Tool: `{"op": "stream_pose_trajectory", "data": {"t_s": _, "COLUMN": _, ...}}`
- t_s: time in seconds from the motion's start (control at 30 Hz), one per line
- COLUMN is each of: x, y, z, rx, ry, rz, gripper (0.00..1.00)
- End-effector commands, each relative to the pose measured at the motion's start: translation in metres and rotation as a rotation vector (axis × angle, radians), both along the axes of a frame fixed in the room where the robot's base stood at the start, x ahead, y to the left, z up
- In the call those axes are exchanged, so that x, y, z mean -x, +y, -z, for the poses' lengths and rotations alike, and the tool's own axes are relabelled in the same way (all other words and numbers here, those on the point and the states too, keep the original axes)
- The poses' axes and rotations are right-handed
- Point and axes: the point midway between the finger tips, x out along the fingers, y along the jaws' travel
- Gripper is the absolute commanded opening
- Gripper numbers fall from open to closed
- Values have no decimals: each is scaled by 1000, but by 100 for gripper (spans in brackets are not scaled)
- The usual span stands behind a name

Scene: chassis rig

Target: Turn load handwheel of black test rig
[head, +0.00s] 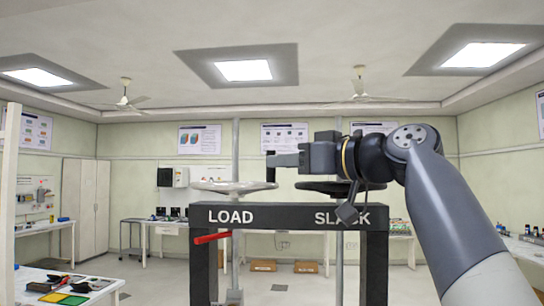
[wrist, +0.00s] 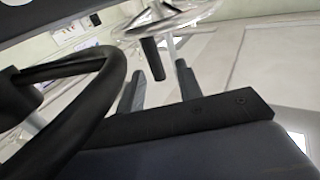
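The black test rig (head: 290,216) has a LOAD handwheel and a SLACK handwheel on top. The LOAD handwheel (head: 225,187) is pale metal, with an upright black handle (head: 271,166) at its right rim. My gripper (head: 278,160) comes from the right, its fingertips at that handle. In the wrist view, the LOAD handwheel (wrist: 180,22) shows at the top, and its black handle (wrist: 152,58) appears between the two spread fingers of my gripper (wrist: 160,71). Gaps show on both sides, so the fingers look open and not clamped.
The black SLACK handwheel (head: 318,187) sits below my gripper; its rim (wrist: 100,100) looms close at the left in the wrist view. A red lever (head: 212,238) sticks out at the rig's left post. A bench with tools (head: 75,285) stands at lower left.

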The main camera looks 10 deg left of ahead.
Motion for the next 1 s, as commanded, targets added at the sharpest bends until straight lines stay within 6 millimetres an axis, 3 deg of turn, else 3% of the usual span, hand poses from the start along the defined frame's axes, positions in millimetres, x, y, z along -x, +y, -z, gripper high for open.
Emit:
{"op": "stream_pose_trajectory", "data": {"t_s": 0.1, "x": -10, "y": 19, "z": -2, "rx": 0, "ry": 1, "rz": -4, "gripper": 34}}
{"op": "stream_pose_trajectory", "data": {"t_s": 0.3, "x": -21, "y": 35, "z": -1, "rx": -1, "ry": 1, "rz": -1, "gripper": 34}}
{"op": "stream_pose_trajectory", "data": {"t_s": 0.63, "x": -22, "y": 38, "z": 0, "rx": 0, "ry": 0, "rz": 1, "gripper": 34}}
{"op": "stream_pose_trajectory", "data": {"t_s": 1.0, "x": -22, "y": 38, "z": 0, "rx": 0, "ry": 0, "rz": 1, "gripper": 5}}
